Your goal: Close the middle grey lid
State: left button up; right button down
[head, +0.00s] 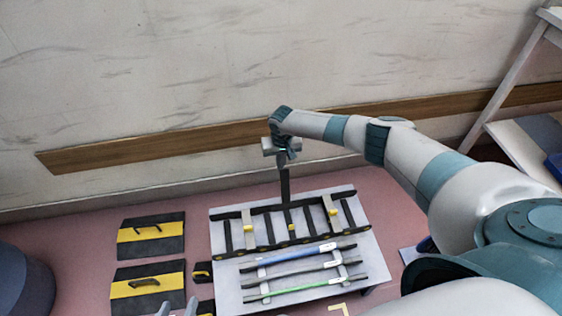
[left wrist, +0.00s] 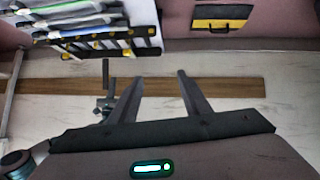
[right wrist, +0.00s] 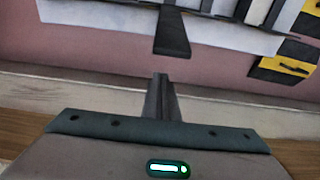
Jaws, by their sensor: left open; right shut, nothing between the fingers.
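A dark grey bar-shaped lid (head: 285,188) sticks up from the middle of the black rack (head: 243,213), on the side towards the wall. Its broad end faces the camera in the right wrist view (right wrist: 172,38). My right gripper (head: 284,162) is just beyond the bar's free end, on the wall side. In the right wrist view its fingers (right wrist: 160,76) are together and empty, with a small gap to the bar. My left gripper (head: 178,307) is at the bottom edge of the head view, left of the rack. Its fingers are apart and empty in the left wrist view (left wrist: 157,76).
The rack stands on a pale panel (head: 222,290) with blue, grey and green rods in front. Two black-and-yellow panels with handles (head: 172,218) (head: 172,269) lie left. The wall's wooden rail (head: 150,148) is behind my right gripper. A pale shelf frame (head: 510,70) stands right.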

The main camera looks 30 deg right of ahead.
aim_at(283, 172)
pick_arm(q)
jog(key=shift+s+a+f+g+y+p, duration=0.3)
jog(key=shift+s+a+f+g+p, duration=0.35)
jog(key=shift+s+f+g, duration=0.3)
pick_arm(e)
jog(key=shift+s+a+r, duration=0.1)
jog(key=shift+s+a, duration=0.05)
jog(key=shift+s, duration=0.5)
jog(key=shift+s+a+r, duration=0.15)
jog(key=shift+s, duration=0.45)
jog(key=shift+s+a+r, duration=0.1)
jog(key=shift+s+a, duration=0.05)
jog(key=shift+s, duration=0.5)
pick_arm(q)
jog(key=shift+s+a+r, duration=0.1)
jog(key=shift+s+r, duration=0.05)
jog(key=shift+r, duration=0.05)
